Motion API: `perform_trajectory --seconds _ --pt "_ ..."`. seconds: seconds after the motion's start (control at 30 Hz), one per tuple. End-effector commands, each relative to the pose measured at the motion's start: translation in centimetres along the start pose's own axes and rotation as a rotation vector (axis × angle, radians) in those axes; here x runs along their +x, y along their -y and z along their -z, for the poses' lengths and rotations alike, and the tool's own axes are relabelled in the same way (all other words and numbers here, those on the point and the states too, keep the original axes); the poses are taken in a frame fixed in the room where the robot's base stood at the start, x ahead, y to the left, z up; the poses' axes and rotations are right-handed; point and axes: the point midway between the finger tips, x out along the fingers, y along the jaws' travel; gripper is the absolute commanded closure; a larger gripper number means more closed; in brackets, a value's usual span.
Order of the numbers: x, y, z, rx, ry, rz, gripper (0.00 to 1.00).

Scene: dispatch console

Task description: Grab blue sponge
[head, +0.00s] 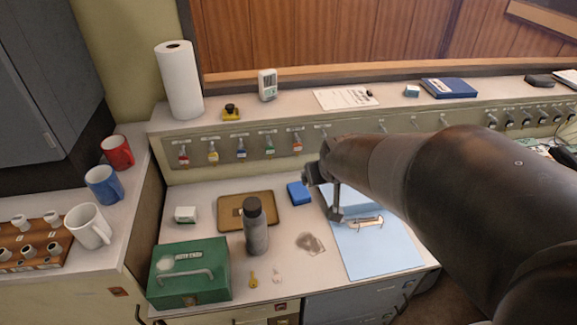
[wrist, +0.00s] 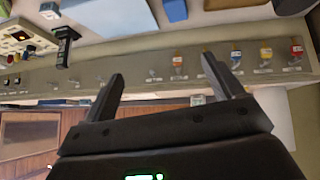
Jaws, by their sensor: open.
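The blue sponge (head: 299,193) lies on the desk between the brown tray and the pale blue mat. In the wrist view it shows at the top edge (wrist: 175,10), partly cut off. My gripper (head: 322,193) is in the air just right of the sponge in the head view, over the mat's left edge. In the wrist view its two fingers (wrist: 162,68) are apart with nothing between them. The sponge is beyond the fingers, not touching them.
A grey bottle (head: 256,230) stands before the brown tray (head: 232,200). A green box (head: 188,272) is at the front left. The pale blue mat (head: 385,256) holds a small tool (head: 367,222). A switch panel (head: 222,152) rises behind. A dark smudge marks the bare desk front.

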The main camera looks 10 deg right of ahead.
Motion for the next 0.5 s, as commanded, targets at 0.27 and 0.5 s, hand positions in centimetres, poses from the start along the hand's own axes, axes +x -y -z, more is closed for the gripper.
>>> perform_trajectory --seconds 0.27,0.5 --pt "8.9 -0.3 1.2 -0.045 -0.075 0.025 0.14" --pt "16.1 0.3 0.5 -0.067 -0.149 0.088 0.14"
